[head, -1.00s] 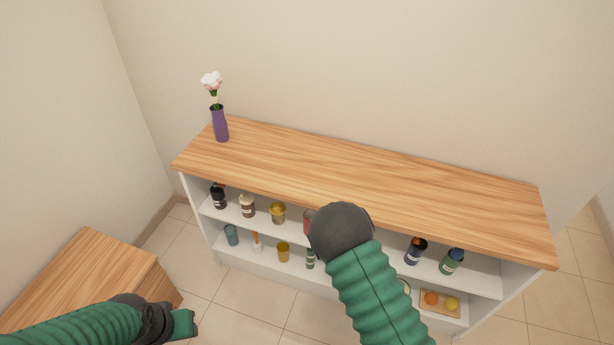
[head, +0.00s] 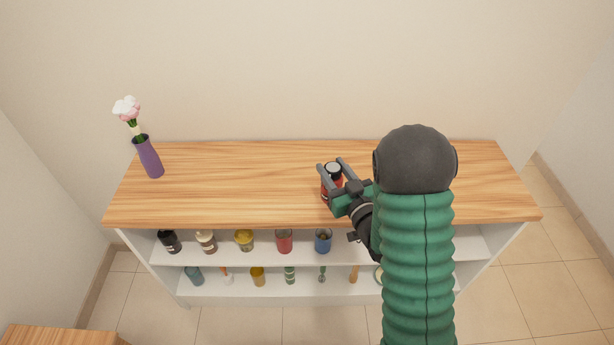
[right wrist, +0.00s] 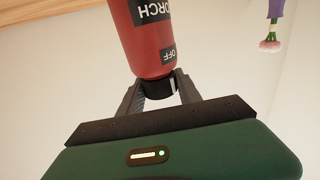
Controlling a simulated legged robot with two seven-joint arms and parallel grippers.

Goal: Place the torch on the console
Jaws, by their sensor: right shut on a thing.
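The torch (head: 331,182) is a red cylinder with a black end. In the right wrist view the torch (right wrist: 153,35) shows its "TORCH" and "OFF" lettering upside down. My right gripper (head: 331,167) is shut on the torch, its fingers around the black end. The torch is over the middle of the wooden top of the console (head: 240,185). Its lower end is partly hidden by the gripper, and I cannot tell whether it touches the top. My left gripper is out of view.
A purple vase (head: 149,158) with a pale pink flower stands at the console's left end. Several jars and bottles, such as a red cup (head: 284,241), stand on the shelves below. The top between vase and torch is clear. A wooden surface (head: 60,336) lies at lower left.

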